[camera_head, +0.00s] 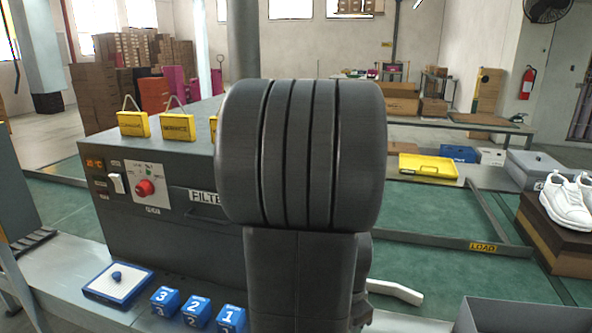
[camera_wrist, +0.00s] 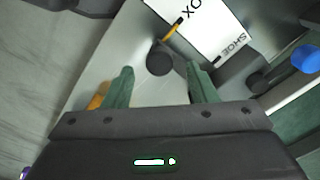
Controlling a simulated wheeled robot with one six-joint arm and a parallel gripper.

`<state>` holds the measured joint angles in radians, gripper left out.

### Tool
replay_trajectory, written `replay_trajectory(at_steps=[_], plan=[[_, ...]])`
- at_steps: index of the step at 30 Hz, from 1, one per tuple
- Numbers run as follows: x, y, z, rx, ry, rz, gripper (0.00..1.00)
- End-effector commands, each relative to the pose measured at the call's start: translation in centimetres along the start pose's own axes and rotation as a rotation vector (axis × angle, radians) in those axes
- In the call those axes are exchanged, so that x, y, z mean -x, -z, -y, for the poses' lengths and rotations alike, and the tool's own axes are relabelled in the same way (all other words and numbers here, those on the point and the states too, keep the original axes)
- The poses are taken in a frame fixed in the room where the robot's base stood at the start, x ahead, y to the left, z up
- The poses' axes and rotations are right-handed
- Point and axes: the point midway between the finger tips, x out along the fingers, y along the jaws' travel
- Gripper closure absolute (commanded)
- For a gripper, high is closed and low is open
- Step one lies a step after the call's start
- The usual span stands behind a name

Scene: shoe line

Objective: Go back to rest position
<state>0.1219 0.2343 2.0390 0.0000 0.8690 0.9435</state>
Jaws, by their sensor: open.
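My gripper (camera_wrist: 160,88) shows in the wrist view with its two green fingers apart and nothing between them. Beyond the fingers is a grey metal surface with a round dark knob (camera_wrist: 160,61) on it. In the head view my own dark arm fills the middle and hides what is behind it; the gripper itself cannot be seen there.
A grey machine box (camera_head: 170,232) with a red knob (camera_head: 145,188) stands left of my arm. Blue numbered blocks (camera_head: 196,310) and a blue-rimmed tray (camera_head: 118,299) lie before it. White shoes (camera_head: 565,203) sit at right. A white labelled box (camera_wrist: 215,25) shows in the wrist view.

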Motion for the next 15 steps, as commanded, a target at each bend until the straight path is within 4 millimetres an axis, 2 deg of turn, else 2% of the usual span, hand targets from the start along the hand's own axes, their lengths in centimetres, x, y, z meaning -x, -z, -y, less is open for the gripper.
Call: replay_trajectory(at_steps=[1, 6, 15], plan=[[-1.0, 0.0, -0.1, 0.0, -0.003, 0.002, 0.48], [-2.7, 0.0, 0.0, 0.0, -0.002, 0.001, 0.48], [-2.4, 0.7, 0.7, 0.0, 0.001, -0.001, 0.48]])
